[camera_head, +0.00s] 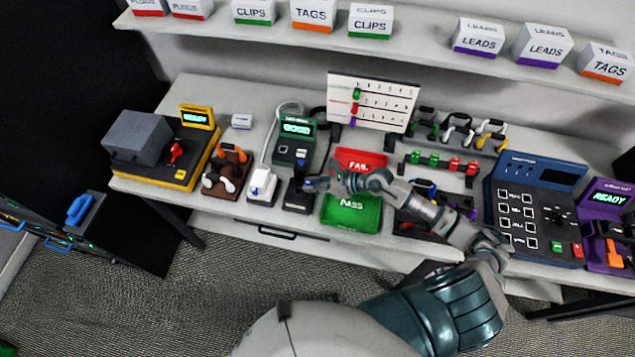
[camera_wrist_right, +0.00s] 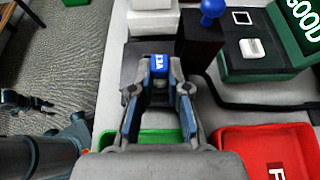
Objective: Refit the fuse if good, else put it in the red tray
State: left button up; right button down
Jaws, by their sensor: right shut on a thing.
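My right gripper (camera_head: 314,184) is shut on a small blue fuse (camera_wrist_right: 159,68) with white lettering, too small to read surely. In the wrist view the fuse sits between the two fingertips (camera_wrist_right: 159,84), over the front of a black stand (camera_head: 297,196); whether it touches the stand I cannot tell. The green tester (camera_head: 293,151) behind has a lit screen reading GOOD (camera_head: 297,128). The red tray (camera_head: 360,161), marked FAIL, is right of the gripper. The green tray (camera_head: 351,211), marked PASS, is in front of it.
A white device (camera_head: 262,187) stands just left of the black stand. A board with coloured sliders (camera_head: 371,103) stands behind the trays. A yellow-black machine (camera_head: 170,150) is at the left, a blue console (camera_head: 537,208) at the right. A dark cable lies beside the tester.

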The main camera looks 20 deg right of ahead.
jog(key=shift+w+a+p, duration=0.15)
jog(key=shift+w+a, duration=0.05)
jog(key=shift+a, duration=0.3)
jog(key=shift+w+a+p, duration=0.15)
jog(key=shift+w+a, duration=0.05)
jog(key=shift+a, duration=0.3)
jog(key=shift+a+r, duration=0.15)
jog(key=shift+a, duration=0.05)
jog(key=shift+s+p, duration=0.1)
jog(key=shift+p, duration=0.25)
jog(key=shift+d, duration=0.15)
jog(key=shift+a+p, duration=0.55)
jog(key=shift+a, duration=0.65)
pick_arm(q)
jog(key=shift+w+a+r, duration=0.1)
jog(key=shift+r, duration=0.55)
jog(key=shift+w+a+r, duration=0.1)
jog(key=shift+r, duration=0.5)
jog(key=shift+d, duration=0.25)
pick_arm(e)
jog(key=shift+d, duration=0.35)
